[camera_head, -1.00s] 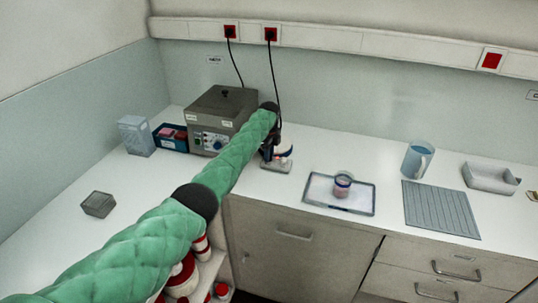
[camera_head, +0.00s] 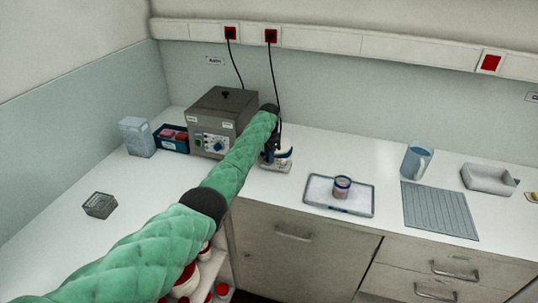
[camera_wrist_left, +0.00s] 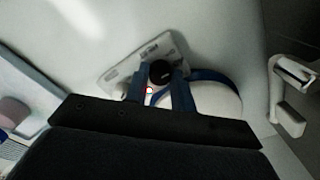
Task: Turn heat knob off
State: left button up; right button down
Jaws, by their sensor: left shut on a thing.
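A small white device (camera_head: 275,168) stands on the bench just right of the grey box. The left wrist view shows its white panel (camera_wrist_left: 178,48) with printed labels, a lit red lamp (camera_wrist_left: 149,90) and a round black knob (camera_wrist_left: 159,71). My left gripper (camera_head: 272,157) is down at this device. In the left wrist view its blue fingers (camera_wrist_left: 160,82) are shut on the black knob, one on each side. Any knob marking is too small to read. My right gripper is not in view.
A grey box with a blue dial (camera_head: 217,146) stands behind my left arm. A tray (camera_head: 316,198) with a small jar (camera_head: 342,187), a blue mug (camera_head: 417,161) and a grey ribbed mat (camera_head: 440,211) lie to the right. The front left bench is mostly clear.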

pick_arm(q)
jog(key=n, duration=0.2)
jog(key=shift+r+n, duration=0.15)
jog(key=shift+n, duration=0.25)
jog(key=shift+n+p, duration=0.4)
jog(key=shift+n, duration=1.2)
jog(key=shift+w, duration=0.1)
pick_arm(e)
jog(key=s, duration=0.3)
